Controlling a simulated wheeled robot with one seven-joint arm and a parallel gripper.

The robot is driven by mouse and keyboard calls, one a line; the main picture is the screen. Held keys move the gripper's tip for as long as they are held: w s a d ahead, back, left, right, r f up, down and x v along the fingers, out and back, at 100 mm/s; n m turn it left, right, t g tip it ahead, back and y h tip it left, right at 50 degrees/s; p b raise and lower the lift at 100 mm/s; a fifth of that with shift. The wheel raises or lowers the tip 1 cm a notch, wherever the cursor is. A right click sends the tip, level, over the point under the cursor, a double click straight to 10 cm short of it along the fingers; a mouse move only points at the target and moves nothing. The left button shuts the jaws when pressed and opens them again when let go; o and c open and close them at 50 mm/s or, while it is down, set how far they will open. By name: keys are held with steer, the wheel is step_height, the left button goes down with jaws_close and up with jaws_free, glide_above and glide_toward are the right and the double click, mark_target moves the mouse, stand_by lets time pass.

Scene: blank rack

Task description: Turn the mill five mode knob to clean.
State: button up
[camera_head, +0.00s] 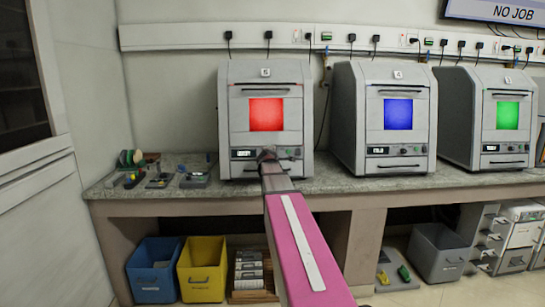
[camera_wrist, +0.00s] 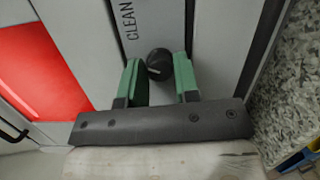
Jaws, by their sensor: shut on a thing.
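The mill with the red window (camera_head: 266,114) stands leftmost of three on the counter; its number plate looks like a 5 but is small. My gripper (camera_head: 267,156) is at its lower front panel and my arm hides part of that panel. In the wrist view, the black round mode knob (camera_wrist: 159,63) sits between the green fingertips of my gripper (camera_wrist: 160,72), which is shut on it. The printed word CLEAN (camera_wrist: 127,20) shows on the panel beside the knob. The knob's pointer direction is not clear.
A blue-window mill (camera_head: 397,113) and a green-window mill (camera_head: 507,115) stand to the right. Small tools (camera_head: 160,178) lie on the counter at left. A blue bin (camera_head: 154,270), a yellow bin (camera_head: 202,269) and a grey bin (camera_head: 437,252) stand below. A screen (camera_head: 498,13) reads NO JOB.

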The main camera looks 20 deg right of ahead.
steer(key=m+g+y, duration=0.1)
steer(key=m, duration=0.5)
steer(key=shift+r+m, duration=0.1)
steer(key=shift+m, duration=0.2)
stand_by(0.4)
steer(key=o, duration=0.9)
steer(key=v, duration=1)
steer(key=shift+s+r, duration=0.15)
steer(key=shift+s, duration=0.15)
steer(key=shift+a, duration=0.1)
